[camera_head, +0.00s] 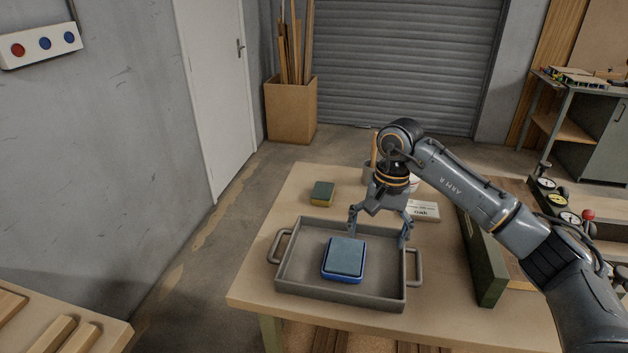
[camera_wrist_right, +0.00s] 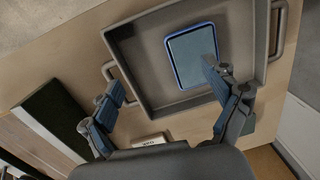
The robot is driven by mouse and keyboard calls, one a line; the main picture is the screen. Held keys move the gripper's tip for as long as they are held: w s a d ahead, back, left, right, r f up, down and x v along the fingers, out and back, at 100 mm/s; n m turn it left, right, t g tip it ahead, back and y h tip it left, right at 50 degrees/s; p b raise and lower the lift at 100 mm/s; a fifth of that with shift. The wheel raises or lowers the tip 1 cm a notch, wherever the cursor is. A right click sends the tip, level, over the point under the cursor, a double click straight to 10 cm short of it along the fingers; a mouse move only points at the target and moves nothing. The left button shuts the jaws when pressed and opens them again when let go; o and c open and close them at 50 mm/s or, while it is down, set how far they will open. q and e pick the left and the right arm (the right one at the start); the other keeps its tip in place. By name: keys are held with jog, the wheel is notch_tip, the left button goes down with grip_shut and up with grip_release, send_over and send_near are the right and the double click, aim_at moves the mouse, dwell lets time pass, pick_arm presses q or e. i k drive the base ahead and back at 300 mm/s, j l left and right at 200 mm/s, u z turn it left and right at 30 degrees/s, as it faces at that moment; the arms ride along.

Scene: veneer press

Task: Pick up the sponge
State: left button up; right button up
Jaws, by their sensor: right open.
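The sponge (camera_head: 322,193), yellow with a dark green top, lies on the wooden table behind the left part of the grey tray. In the right wrist view, a small dark green patch beside a finger may be part of it; most of it is hidden there. My right gripper (camera_head: 378,234) is open and empty, pointing down over the back edge of the tray, to the right of the sponge and apart from it. Its spread fingers also show in the right wrist view (camera_wrist_right: 165,85). My left gripper is in neither view.
The grey tray (camera_head: 290,283) has side handles and holds a blue-rimmed item with a grey-blue top (camera_head: 345,257). A dark green panel (camera_head: 482,258) stands at the right. Table around the sponge is clear.

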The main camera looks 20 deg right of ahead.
aim_at(323, 194)
jog(key=i, duration=1.25)
